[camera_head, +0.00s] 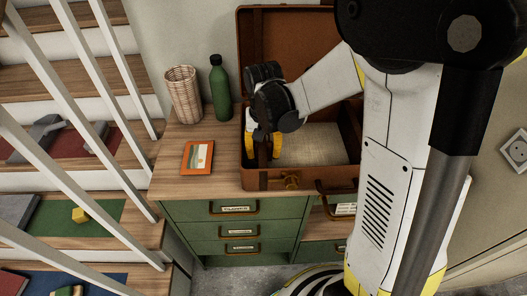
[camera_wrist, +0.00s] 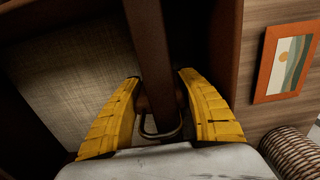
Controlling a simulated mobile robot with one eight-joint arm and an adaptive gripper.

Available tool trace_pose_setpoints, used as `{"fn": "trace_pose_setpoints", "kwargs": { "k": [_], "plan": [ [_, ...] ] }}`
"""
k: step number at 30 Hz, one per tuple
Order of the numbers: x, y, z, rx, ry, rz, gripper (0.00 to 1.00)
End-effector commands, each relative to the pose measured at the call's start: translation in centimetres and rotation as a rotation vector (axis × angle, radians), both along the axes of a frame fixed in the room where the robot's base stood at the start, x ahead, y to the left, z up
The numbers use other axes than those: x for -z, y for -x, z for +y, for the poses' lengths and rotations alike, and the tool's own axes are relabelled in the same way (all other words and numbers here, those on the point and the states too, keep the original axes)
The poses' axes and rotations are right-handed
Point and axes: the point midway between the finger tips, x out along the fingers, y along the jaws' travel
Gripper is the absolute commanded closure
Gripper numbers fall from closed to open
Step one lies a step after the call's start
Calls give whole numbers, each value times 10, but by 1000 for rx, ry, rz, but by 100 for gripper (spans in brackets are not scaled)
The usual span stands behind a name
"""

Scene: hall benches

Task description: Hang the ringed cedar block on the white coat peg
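My gripper (camera_head: 263,150) has two yellow fingers pointing down over the left part of an open brown case (camera_head: 215,8). In the wrist view the fingers (camera_wrist: 161,76) stand apart. I see no white coat peg.
The case stands on a green drawer cabinet (camera_head: 240,215) with a wooden top. A green bottle (camera_head: 220,90), a wicker basket (camera_head: 183,95) and an orange-framed picture (camera_head: 198,157) are left of it. Stairs with white balusters (camera_head: 60,85) rise at the left.

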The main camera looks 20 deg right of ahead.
Motion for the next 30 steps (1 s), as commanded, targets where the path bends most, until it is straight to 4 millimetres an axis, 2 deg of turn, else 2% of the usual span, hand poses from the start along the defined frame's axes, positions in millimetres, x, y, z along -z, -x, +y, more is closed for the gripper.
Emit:
{"fn": "trace_pose_setpoints", "kwargs": {
  "k": [1,2,13,17,24,30],
  "plan": [
    [0,0,0,0,0,0,40],
    [0,0,0,0,0,0,35],
    [-5,0,0,0,0,0,35],
    [-27,0,0,0,0,0,35],
    [-78,1,4,0,0,0,35],
    [-104,1,4,0,0,0,35]
  ]
}}
